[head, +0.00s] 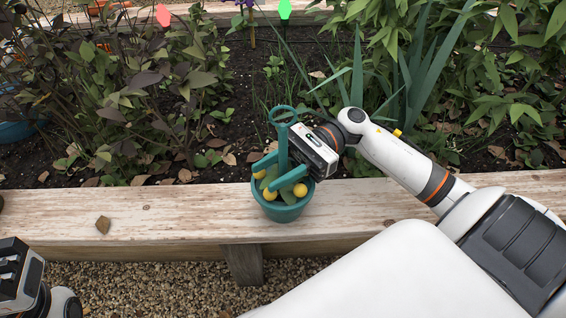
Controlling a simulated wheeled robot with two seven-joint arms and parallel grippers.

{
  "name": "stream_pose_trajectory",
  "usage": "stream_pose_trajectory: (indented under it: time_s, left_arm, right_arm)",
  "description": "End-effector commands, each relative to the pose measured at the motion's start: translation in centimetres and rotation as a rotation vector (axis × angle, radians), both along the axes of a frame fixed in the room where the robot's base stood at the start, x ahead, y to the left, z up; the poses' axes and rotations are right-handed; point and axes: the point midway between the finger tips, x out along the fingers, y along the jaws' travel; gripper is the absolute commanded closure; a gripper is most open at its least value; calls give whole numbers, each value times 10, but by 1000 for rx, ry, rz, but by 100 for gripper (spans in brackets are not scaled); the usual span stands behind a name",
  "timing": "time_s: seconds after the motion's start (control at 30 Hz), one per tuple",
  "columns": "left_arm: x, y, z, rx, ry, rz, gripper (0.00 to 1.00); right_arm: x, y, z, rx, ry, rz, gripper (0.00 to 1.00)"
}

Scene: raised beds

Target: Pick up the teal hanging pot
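The teal hanging pot (283,212) stands upright on the wooden edge of the raised bed, with yellow fruits and green leaves in it. Its teal upright hanger ends in a ring (283,115) at the top. My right gripper (262,179) reaches in from the right, just above the pot. Its two teal fingers are spread, one on each side of the hanger's stem, with a gap that looks wider than the stem. Part of my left gripper (15,272) shows at the lower left edge; its fingers cannot be made out.
The weathered plank (170,208) runs across the view, with a small brown piece (103,224) on it at left. Gravel lies in front. Dense plants and soil fill the bed behind. A blue object (18,131) shows at the far left. A green marker (285,9) and a pink marker (163,15) stand behind.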

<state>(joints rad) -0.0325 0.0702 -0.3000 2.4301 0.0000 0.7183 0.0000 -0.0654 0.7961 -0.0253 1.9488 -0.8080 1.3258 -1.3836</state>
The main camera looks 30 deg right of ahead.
Motion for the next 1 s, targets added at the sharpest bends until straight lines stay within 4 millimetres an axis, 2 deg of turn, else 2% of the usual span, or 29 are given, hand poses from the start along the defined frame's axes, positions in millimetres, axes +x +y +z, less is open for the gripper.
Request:
stream_pose_trajectory:
  time_s: [0.17,0.4,1.0]
  left_arm:
    - [0,0,0,0,0,0,100]
    - [0,0,0,0,1,0,100]
    - [0,0,0,1,2,-1,100]
  right_arm:
    - [0,0,0,0,0,0,61]
    - [0,0,0,0,0,0,100]
    - [0,0,0,-1,0,0,100]
